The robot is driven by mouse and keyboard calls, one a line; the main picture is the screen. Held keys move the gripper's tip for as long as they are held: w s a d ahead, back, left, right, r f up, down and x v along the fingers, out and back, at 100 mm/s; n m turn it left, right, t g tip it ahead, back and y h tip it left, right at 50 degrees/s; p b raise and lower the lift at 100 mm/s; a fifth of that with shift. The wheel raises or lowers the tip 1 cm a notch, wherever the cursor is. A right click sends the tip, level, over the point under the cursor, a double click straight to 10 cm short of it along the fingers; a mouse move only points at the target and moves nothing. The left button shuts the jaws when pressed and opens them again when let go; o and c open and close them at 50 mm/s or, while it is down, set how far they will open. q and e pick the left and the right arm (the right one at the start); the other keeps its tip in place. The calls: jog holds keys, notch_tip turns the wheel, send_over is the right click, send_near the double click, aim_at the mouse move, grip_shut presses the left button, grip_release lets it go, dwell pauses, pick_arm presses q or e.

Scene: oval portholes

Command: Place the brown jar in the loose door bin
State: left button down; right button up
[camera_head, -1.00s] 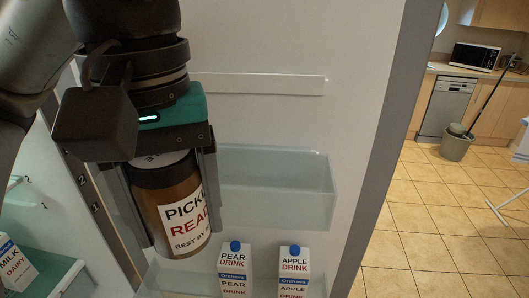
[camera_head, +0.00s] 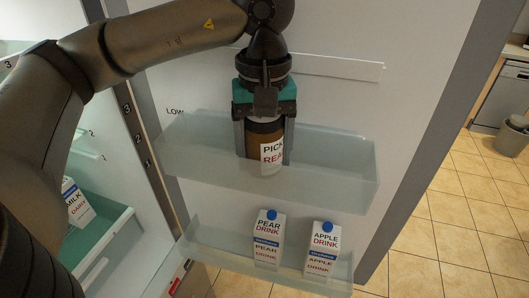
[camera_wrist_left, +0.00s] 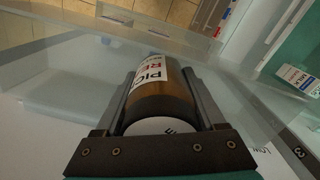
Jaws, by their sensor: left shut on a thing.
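The brown jar (camera_head: 265,146) has a white label reading "PICK… REA…" and stands upright between the fingers of my left gripper (camera_head: 264,150), which is shut on it. The jar's lower part is inside the frosted, see-through upper door bin (camera_head: 330,185), behind its front wall. I cannot tell whether the jar touches the bin floor. In the left wrist view the jar (camera_wrist_left: 162,92) lies between both fingers, with the bin wall (camera_wrist_left: 60,62) around it. My right gripper is not in view.
A lower door shelf (camera_head: 205,262) holds a pear drink carton (camera_head: 268,242) and an apple drink carton (camera_head: 322,250). A milk carton (camera_head: 76,203) stands inside the fridge at left. The upper bin has free room either side of the jar.

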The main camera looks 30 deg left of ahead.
pick_arm(q)
jog(key=shift+w+a+f, duration=0.1)
jog(key=shift+w+f, duration=0.1)
jog(key=shift+f, duration=0.4)
jog(key=shift+f, duration=0.1)
grip_release()
notch_tip(320, 180, up, 12)
jog(key=shift+r+p, duration=0.1)
jog(key=shift+p, duration=0.35)
